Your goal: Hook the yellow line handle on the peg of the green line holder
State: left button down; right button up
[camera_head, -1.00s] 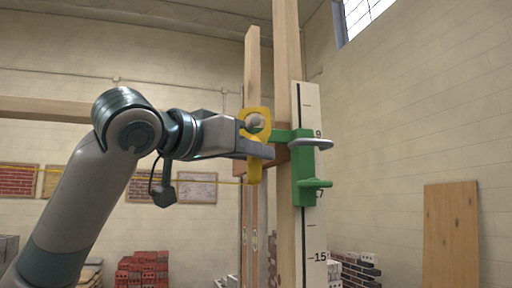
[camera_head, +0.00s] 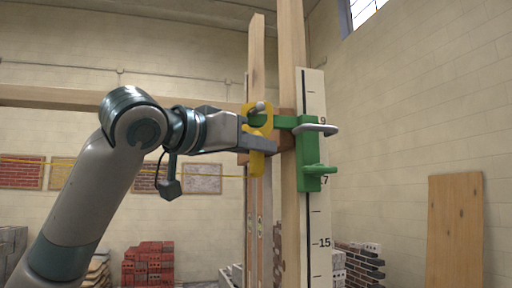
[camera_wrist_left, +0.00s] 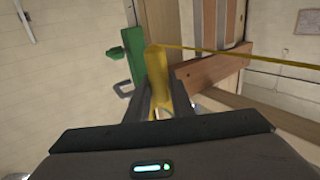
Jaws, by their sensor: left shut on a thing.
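The yellow line handle (camera_head: 257,166) is a yellow piece with an open loop at its top. My left gripper (camera_head: 258,143) is shut on it, below the loop. The green line holder (camera_head: 309,155) is fixed at the upright post, with an arm reaching left to the loop. A pale round peg end (camera_head: 260,106) shows in front of the loop's top edge; whether the loop rests on the peg I cannot tell. In the left wrist view the handle (camera_wrist_left: 157,70) stands between the fingers, with the green holder (camera_wrist_left: 136,52) just left. My right gripper is out of view.
A white measuring board (camera_head: 318,225) stands against the wooden post (camera_head: 289,220). A yellow line (camera_head: 110,164) runs left from the handle, behind my arm. Red bricks (camera_head: 150,262) and a wooden panel (camera_head: 455,232) are farther back.

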pick_arm(q)
jog(key=c, duration=1.5)
grip_release()
jog(key=shift+o, duration=0.2)
jog(key=o, duration=0.6)
jog(key=shift+c, duration=0.2)
jog(key=o, duration=0.6)
jog(key=shift+c, duration=0.2)
jog(key=shift+s, duration=0.1)
